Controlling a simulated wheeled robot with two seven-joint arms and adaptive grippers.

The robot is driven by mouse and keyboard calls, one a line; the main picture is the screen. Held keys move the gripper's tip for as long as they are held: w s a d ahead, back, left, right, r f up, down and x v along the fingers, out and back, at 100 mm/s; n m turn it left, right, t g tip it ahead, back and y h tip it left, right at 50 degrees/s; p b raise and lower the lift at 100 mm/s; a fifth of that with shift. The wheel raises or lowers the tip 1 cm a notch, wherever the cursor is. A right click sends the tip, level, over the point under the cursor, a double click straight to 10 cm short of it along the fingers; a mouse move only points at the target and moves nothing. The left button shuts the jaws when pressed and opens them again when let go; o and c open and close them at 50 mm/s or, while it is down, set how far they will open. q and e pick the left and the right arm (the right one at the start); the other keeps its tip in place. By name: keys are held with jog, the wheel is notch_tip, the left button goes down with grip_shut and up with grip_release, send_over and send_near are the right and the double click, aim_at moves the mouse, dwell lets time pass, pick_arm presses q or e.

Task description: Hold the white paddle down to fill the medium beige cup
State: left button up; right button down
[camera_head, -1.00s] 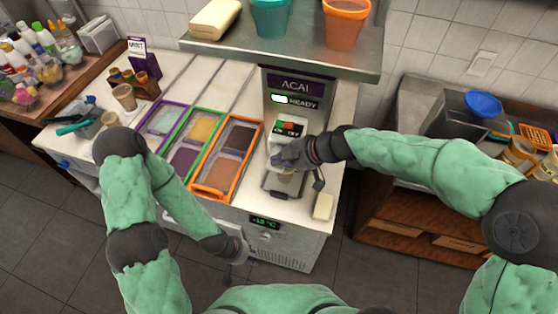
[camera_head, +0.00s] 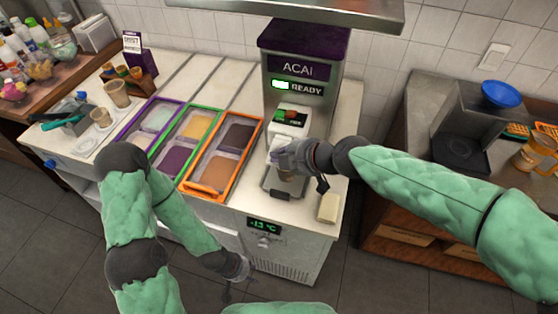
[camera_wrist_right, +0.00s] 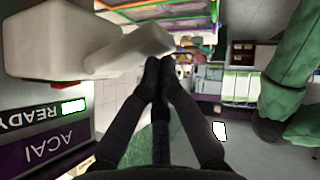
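The purple-topped ACAI machine (camera_head: 300,68) stands on the counter with a green-lit READY sign. My right gripper (camera_head: 284,158) is in front of its dispensing head and hides most of the white paddle (camera_wrist_right: 125,48). In the right wrist view, my right gripper (camera_wrist_right: 159,66) has its fingers together, with the tips at the paddle; I cannot tell if they press on it. A small beige-brown patch (camera_head: 287,176) below the gripper may be the cup; it is mostly hidden. My left gripper (camera_head: 240,270) hangs low before the counter front, away from the machine; its fingers are too small to read.
Topping bins with an orange-rimmed one (camera_head: 208,190) lie left of the machine. Beige cups (camera_head: 117,93) stand farther left. A cream block (camera_head: 328,208) lies at the counter's right front corner. A metal shelf (camera_head: 300,12) hangs above. The floor between the counters is free.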

pick_arm(q)
jog(key=shift+f+b, duration=0.35)
jog(key=shift+f, duration=0.25)
pick_arm(e)
jog(key=shift+s+f, duration=0.1)
jog(key=shift+f, duration=0.2)
dwell(2.5)
